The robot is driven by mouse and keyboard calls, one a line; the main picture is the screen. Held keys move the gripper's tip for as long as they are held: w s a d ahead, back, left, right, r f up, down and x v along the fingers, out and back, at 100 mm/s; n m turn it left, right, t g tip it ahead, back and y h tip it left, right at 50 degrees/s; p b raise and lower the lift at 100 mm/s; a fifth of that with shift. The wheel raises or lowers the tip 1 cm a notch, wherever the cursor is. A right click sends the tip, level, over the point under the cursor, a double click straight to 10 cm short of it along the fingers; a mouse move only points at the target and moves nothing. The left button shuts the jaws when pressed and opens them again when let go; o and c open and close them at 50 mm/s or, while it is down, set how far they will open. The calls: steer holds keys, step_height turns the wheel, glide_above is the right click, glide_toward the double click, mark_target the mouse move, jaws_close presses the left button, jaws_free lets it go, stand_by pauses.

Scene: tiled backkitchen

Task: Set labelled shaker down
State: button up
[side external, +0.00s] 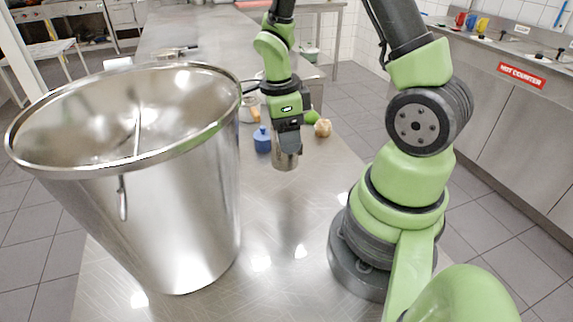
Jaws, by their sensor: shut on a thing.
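My gripper (287,142) points down over the steel worktop and is shut on a small metal shaker (285,161). The shaker looks upright, and its upper part is hidden between the fingers. No label can be made out on it from here. I cannot tell whether its base touches the worktop or hangs just above it.
A large steel bucket (195,205) stands close on the left. A small blue lidded pot (262,141) is just left of my gripper. A pale onion-like bulb (323,127) and a green item (311,117) lie behind. The worktop (285,215) in front is clear.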

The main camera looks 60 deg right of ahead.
mark_target(287, 157)
step_height(287, 157, down, 6)
steer(key=shift+f, duration=0.1)
steer(key=shift+c, duration=0.5)
steer(key=o, duration=1.1)
steer(key=r, duration=0.8)
steer(key=w+r, duration=0.1)
steer(key=r, duration=0.3)
steer(key=shift+w+a+r, duration=0.1)
steer(key=shift+a, duration=0.25)
